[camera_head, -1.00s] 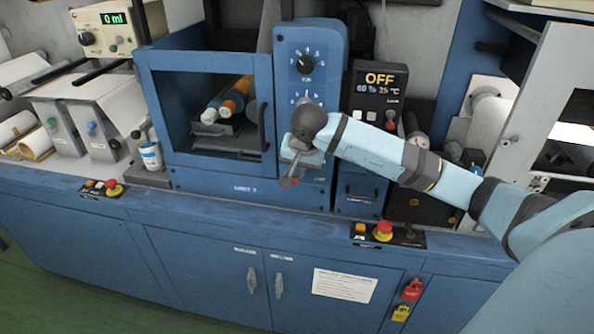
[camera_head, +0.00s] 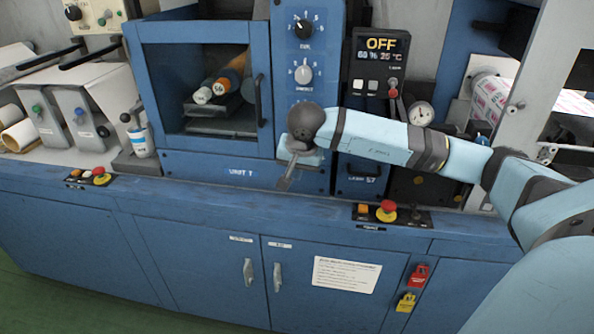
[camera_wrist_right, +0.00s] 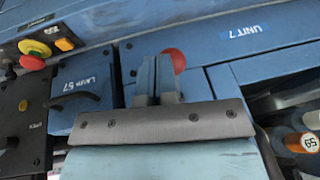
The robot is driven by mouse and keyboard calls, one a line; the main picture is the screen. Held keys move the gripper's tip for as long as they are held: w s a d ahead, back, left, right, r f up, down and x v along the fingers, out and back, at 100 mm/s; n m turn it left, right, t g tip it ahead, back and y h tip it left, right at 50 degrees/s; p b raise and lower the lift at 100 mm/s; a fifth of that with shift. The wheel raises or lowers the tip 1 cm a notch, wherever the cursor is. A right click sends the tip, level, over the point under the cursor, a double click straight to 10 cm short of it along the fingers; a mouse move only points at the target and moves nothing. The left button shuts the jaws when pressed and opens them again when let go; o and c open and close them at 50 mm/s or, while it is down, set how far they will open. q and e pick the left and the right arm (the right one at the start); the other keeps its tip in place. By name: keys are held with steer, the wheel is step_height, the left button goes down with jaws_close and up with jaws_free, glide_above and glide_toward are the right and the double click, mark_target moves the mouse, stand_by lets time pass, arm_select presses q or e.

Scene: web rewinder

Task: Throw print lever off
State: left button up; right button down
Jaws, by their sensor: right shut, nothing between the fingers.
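A red ball knob (camera_wrist_right: 173,60) shows in the right wrist view, just beyond my right gripper's fingers (camera_wrist_right: 155,82). It appears to be the end of the print lever; the lever's shaft is hidden behind the fingers. In the head view my right gripper (camera_head: 286,180) points down in front of the blue control column (camera_head: 300,95), below its two dials. The gripper and wrist cover the knob there. The fingers are shut and empty; whether they touch the knob I cannot tell. My left gripper is out of view.
A lamp controller (camera_head: 380,60) reads OFF, right of the column. A windowed print unit (camera_head: 200,85) stands left. Below, a ledge carries a red stop button (camera_head: 386,210) and an orange button (camera_head: 362,210). Printed web (camera_head: 490,97) shows at the right.

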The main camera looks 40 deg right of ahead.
arm_select(q)
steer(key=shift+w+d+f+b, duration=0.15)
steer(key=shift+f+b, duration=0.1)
steer(key=shift+b, duration=0.5)
arm_select(e)
steer(key=shift+f, duration=0.85)
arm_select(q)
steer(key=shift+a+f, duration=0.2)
arm_select(e)
steer(key=shift+s+f, duration=0.1)
steer(key=v, duration=1.4)
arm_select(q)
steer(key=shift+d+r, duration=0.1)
arm_select(e)
steer(key=shift+a, duration=0.15)
